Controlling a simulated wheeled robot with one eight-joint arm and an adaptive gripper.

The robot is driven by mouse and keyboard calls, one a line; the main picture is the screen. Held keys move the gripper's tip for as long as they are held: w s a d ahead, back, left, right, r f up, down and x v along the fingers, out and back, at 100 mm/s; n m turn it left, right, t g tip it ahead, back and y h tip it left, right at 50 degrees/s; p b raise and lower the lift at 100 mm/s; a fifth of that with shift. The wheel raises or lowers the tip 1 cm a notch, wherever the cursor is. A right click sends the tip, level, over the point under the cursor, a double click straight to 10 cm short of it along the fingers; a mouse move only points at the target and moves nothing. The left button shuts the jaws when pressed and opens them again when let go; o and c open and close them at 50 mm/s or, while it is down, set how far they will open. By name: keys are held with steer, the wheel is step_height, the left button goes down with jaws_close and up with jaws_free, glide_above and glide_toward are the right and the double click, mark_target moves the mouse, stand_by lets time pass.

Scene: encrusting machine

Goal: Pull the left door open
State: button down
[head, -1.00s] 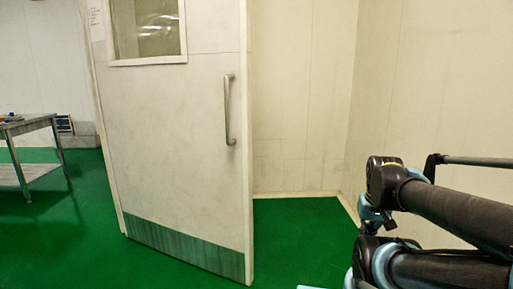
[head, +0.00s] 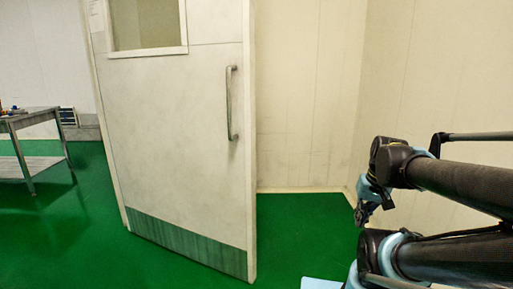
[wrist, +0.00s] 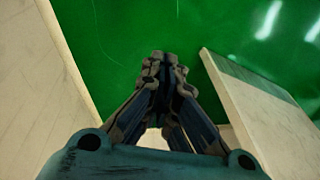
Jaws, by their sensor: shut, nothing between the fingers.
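The white door (head: 170,130) stands ajar in the head view, with a window at its top and a grey kick plate (head: 185,240) along its bottom. Its upright metal handle (head: 231,104) is near the right edge of its face. My gripper (wrist: 163,62) is shut and empty in the wrist view, over green floor. The door's lower part also shows in the wrist view (wrist: 250,105), right of my gripper and apart from it. In the head view my arm is right of the door, clear of the handle.
A pale wall (head: 300,100) stands behind the gap right of the door, and it turns a corner behind my arm. Green floor (head: 300,230) is clear between door and wall. A metal table (head: 30,120) stands at the far left.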

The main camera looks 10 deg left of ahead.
steer(key=w+a+r+y, duration=0.5)
steer(key=w+a+r, duration=0.2)
steer(key=w+a, duration=0.55)
steer(key=w+a+g+y, duration=0.1)
steer(key=w+a+y, duration=0.3)
steer(key=w+a, duration=0.45)
steer(key=w+a+g+y, duration=0.1)
steer(key=w+a+y, duration=0.35)
steer(key=w, duration=0.65)
steer(key=w+a+g+y, duration=0.1)
steer(key=w+a+y, duration=0.2)
steer(key=w+a, duration=0.55)
steer(key=s+a, duration=0.3)
steer(key=a, duration=0.6)
steer(key=shift+a+r, duration=0.25)
steer(key=shift+r, duration=0.2)
